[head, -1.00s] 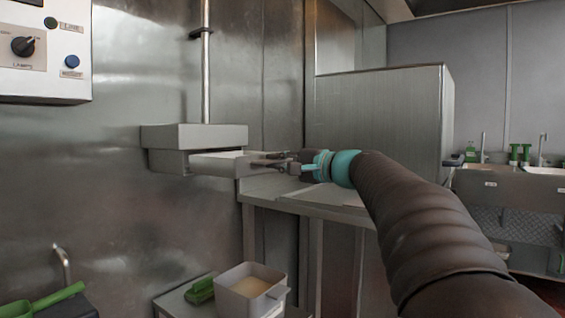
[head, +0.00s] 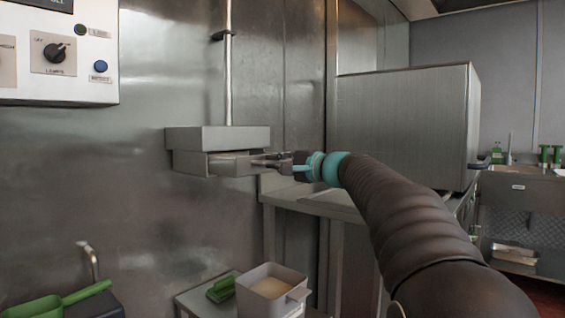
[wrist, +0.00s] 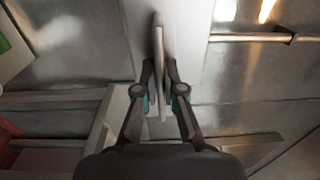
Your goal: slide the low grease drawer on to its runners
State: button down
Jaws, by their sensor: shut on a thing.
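The low grease drawer (head: 234,166) is a shallow grey metal tray at the underside of a grey box housing (head: 217,139) on the steel wall. Most of the drawer sits under the housing, and its front end still sticks out toward me. My gripper (head: 272,160) is shut on the drawer's front at its right side. In the wrist view my gripper (wrist: 160,82) has its two fingers on either side of a thin upright plate (wrist: 159,45) of the drawer. The runners are hidden under the housing.
A steel pipe (head: 228,70) rises above the housing. A control panel (head: 55,55) is at upper left. Below stands a small table with a grey container (head: 271,290) and a green brush (head: 221,289). A large steel cabinet (head: 405,125) stands on a bench to the right.

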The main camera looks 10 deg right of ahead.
jog(key=shift+w+a+r, duration=0.1)
jog(key=shift+w+a, duration=0.1)
jog(key=shift+w, duration=0.1)
jog(key=shift+p+x, duration=1.2)
jog(key=shift+x, duration=3.25)
jog(key=shift+w+a, duration=0.2)
jog(key=shift+w+a+f, duration=0.15)
jog(key=shift+w+f, duration=0.1)
jog(key=shift+f, duration=0.1)
jog(key=c, duration=0.7)
grip_release()
jog(key=shift+f, duration=0.15)
jog(key=shift+b, duration=0.35)
